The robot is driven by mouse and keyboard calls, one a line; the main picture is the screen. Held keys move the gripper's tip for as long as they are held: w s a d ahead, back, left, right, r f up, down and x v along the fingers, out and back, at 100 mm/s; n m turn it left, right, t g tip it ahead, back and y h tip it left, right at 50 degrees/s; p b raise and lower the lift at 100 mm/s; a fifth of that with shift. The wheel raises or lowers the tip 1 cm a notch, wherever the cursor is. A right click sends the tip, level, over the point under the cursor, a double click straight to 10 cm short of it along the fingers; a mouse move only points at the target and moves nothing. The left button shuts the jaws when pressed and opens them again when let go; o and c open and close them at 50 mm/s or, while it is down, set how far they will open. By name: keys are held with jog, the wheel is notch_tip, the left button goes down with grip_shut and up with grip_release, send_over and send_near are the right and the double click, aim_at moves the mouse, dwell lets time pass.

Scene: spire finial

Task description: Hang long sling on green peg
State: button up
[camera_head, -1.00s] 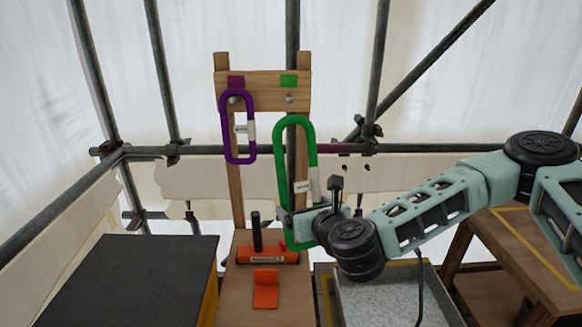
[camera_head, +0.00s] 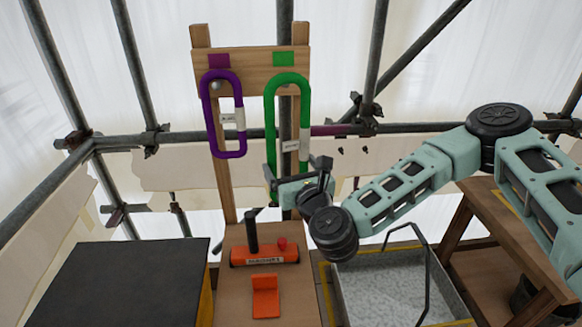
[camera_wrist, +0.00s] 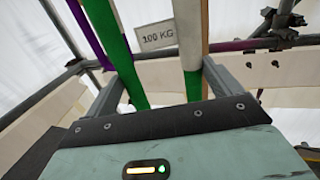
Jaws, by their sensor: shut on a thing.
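The long green sling (camera_head: 272,112) is an upright loop in front of the right side of the wooden peg board (camera_head: 250,75). Its top bend is just below the green patch (camera_head: 284,59). The green peg is hidden behind that bend, so I cannot tell whether the loop is over it. My gripper (camera_head: 290,187) is shut on the sling's lower end. In the wrist view, the green straps (camera_wrist: 192,85) run up between my gripper's fingers (camera_wrist: 165,88), with a "100 KG" tag (camera_wrist: 157,36) beside them. The shorter purple sling (camera_head: 209,120) hangs from the left peg (camera_head: 215,86).
An orange tool (camera_head: 265,257) and orange bracket (camera_head: 265,295) sit on the wooden stand below. A black-topped box (camera_head: 130,280) is at left, a grey tray (camera_head: 385,285) at right. Scaffold pipes (camera_head: 345,129) cross behind the board.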

jog(key=w+f+b, duration=0.1)
jog(key=w, duration=1)
jog(key=shift+f, duration=0.35)
dwell(0.6)
dwell(0.8)
jog(key=o, duration=0.9)
jog(key=shift+b, duration=0.3)
